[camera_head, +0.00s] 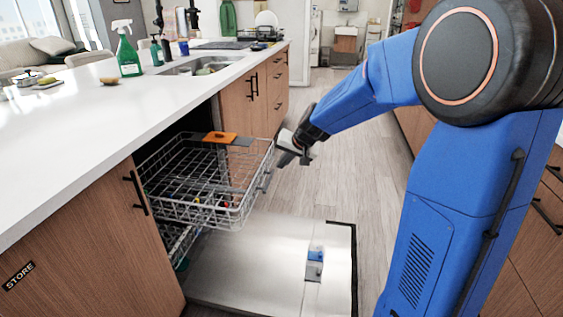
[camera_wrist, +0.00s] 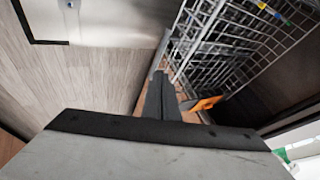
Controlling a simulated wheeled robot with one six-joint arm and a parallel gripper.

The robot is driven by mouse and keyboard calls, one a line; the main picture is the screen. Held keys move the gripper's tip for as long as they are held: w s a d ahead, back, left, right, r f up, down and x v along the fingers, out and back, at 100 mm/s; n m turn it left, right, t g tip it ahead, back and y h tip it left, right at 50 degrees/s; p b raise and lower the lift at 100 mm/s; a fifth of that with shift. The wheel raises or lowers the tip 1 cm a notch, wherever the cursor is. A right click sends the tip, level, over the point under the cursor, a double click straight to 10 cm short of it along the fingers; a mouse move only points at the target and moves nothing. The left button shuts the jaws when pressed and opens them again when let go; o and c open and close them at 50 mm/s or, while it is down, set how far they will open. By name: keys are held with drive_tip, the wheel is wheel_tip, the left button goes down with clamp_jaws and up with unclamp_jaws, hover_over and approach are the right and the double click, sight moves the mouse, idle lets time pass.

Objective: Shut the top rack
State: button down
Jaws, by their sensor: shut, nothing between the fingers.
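The top rack (camera_head: 205,180) is a grey wire basket pulled out of the dishwasher under the counter. An orange item (camera_head: 220,137) lies at its far side. The rack also shows at the upper right of the wrist view (camera_wrist: 240,45). My gripper (camera_head: 286,158) is shut and empty, just right of the rack's far front corner. In the wrist view my gripper (camera_wrist: 158,78) has its fingertips close beside the rack's edge; I cannot tell whether they touch.
The dishwasher door (camera_head: 265,262) lies open and flat below the rack. Part of the lower rack (camera_head: 181,240) shows beneath. The white counter (camera_head: 90,130) runs along the left, with a green spray bottle (camera_head: 128,55) and a sink (camera_head: 203,65). Wooden floor (camera_head: 345,170) is clear on the right.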

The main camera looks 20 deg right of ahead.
sight(260, 174)
drive_tip(key=shift+w+a+f, duration=1.25)
drive_tip(key=shift+w+f, duration=0.1)
drive_tip(key=shift+w, duration=0.1)
drive_tip(key=shift+w+a+f, duration=1.25)
drive_tip(key=shift+w+f, duration=0.1)
drive_tip(key=shift+w, duration=0.1)
drive_tip(key=w+a, duration=0.5)
drive_tip(key=a, duration=0.4)
drive_tip(key=w+a, duration=0.6)
drive_tip(key=a, duration=0.4)
drive_tip(key=w+a, duration=0.5)
drive_tip(key=a, duration=0.4)
drive_tip(key=shift+w+a, duration=0.3)
drive_tip(key=shift+a, duration=0.1)
